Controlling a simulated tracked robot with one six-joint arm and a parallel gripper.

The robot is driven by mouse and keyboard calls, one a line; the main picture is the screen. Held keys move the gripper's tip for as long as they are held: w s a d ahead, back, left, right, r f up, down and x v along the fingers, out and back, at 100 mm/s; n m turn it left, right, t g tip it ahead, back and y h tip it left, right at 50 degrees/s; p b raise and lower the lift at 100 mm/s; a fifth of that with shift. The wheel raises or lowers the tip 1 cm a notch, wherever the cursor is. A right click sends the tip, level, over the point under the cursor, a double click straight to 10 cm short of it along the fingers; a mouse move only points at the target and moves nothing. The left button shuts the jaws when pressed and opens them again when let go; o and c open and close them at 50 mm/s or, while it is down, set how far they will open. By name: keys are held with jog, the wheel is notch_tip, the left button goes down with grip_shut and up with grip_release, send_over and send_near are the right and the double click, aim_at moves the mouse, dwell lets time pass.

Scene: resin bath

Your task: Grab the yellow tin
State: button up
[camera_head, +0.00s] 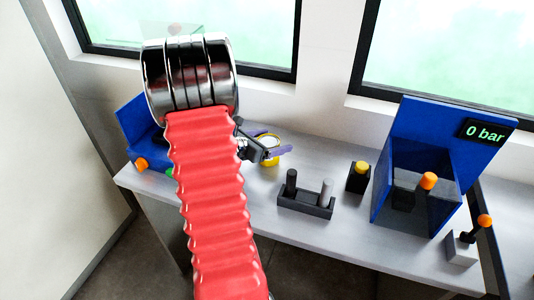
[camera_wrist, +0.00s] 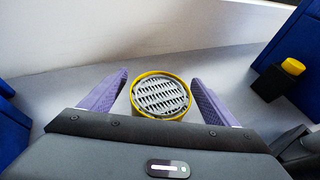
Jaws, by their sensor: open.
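The yellow tin (camera_wrist: 161,96) is round, with a yellow rim and a grey slatted pattern inside its top. In the wrist view it stands on the grey bench between the two purple fingers of my gripper (camera_wrist: 158,97). The fingers are open, with a visible gap on each side of the tin. In the head view the yellow tin (camera_head: 270,160) is partly hidden by my gripper (camera_head: 268,153), whose purple fingers are around it. The tin's lower side is mostly hidden in the wrist view.
A dark rack with two upright cylinders (camera_head: 306,203) stands right of the tin. Beyond it are a black block with a yellow knob (camera_head: 359,178), a blue machine reading 0 bar (camera_head: 435,125) and an orange-knobbed lever (camera_head: 464,243). Another blue unit (camera_head: 137,118) stands left. The wall is behind.

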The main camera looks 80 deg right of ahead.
jog(key=shift+x, duration=0.8)
jog(key=shift+c, duration=0.4)
jog(key=c, duration=1.3)
jog(key=shift+r, duration=0.2)
notch_tip(320, 180, up, 10)
jog(key=shift+f, duration=0.15)
